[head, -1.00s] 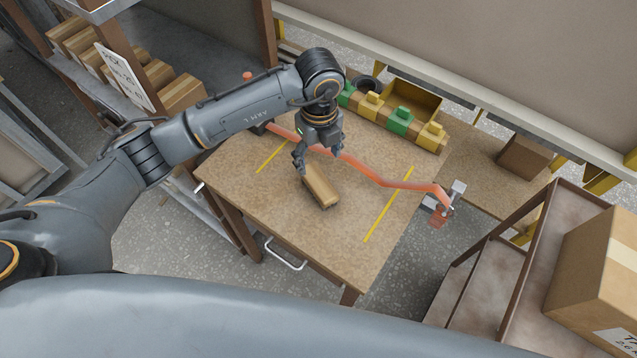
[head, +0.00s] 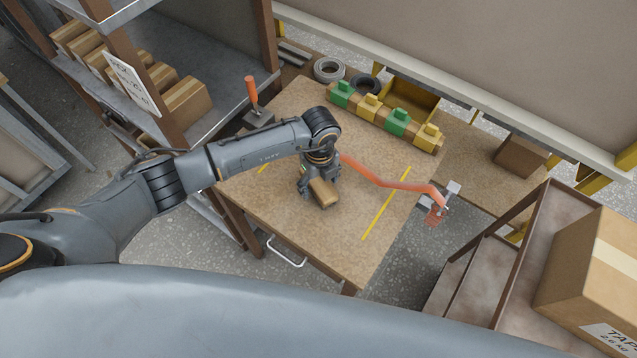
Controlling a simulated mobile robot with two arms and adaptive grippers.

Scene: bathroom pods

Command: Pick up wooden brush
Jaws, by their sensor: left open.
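The wooden brush (head: 323,193) is a tan block lying on the brown work table (head: 300,238), between two yellow lines. My left gripper (head: 318,182) is at the brush, directly over its far part, with fingers around or beside it. The fingers are open. The gripper hides the far end of the brush, and I cannot tell whether the fingers touch it. My right gripper does not show.
A red-orange bent bar (head: 395,184) crosses the table behind the gripper. Green and yellow blocks (head: 397,121) stand in a row at the back edge. An orange-handled tool (head: 252,92) stands at the left. A cardboard box (head: 590,270) is at the right. The table's front is clear.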

